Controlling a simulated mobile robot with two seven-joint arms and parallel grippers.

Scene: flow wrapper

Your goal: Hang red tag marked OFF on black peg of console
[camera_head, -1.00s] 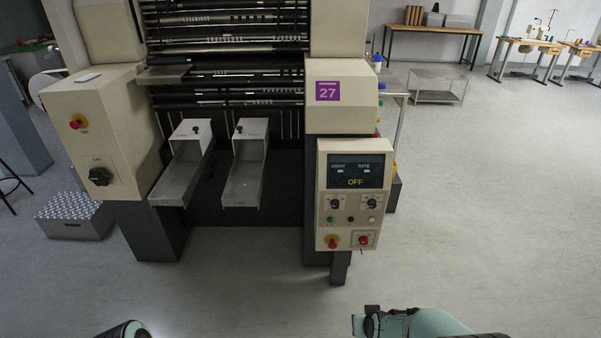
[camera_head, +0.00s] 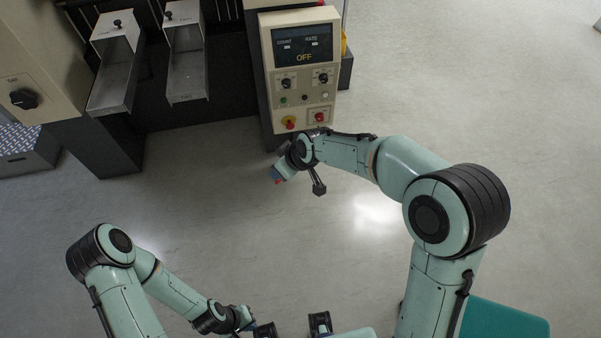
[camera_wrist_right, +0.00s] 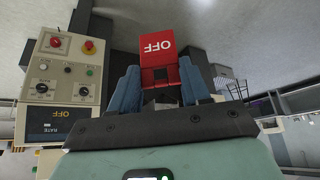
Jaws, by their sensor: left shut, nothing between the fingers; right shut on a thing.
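The red tag (camera_wrist_right: 158,48) shows upside-down white OFF lettering in the right wrist view, held between the two blue fingers of my right gripper (camera_wrist_right: 160,88). The beige console (camera_head: 266,58) has a display reading OFF. A small dark spot (camera_head: 305,98) on its panel, between a green and a pale button, may be the black peg; I cannot tell. The tag is apart from the console. My left gripper (camera_head: 246,319) is low in the head view, shut and empty.
Two metal chutes (camera_head: 118,75) stand left of the console. A yellow-ringed red button (camera_head: 289,122) and another red button (camera_head: 320,117) sit on the console's lower edge, near my right wrist. The floor (camera_head: 215,215) between my arms is clear.

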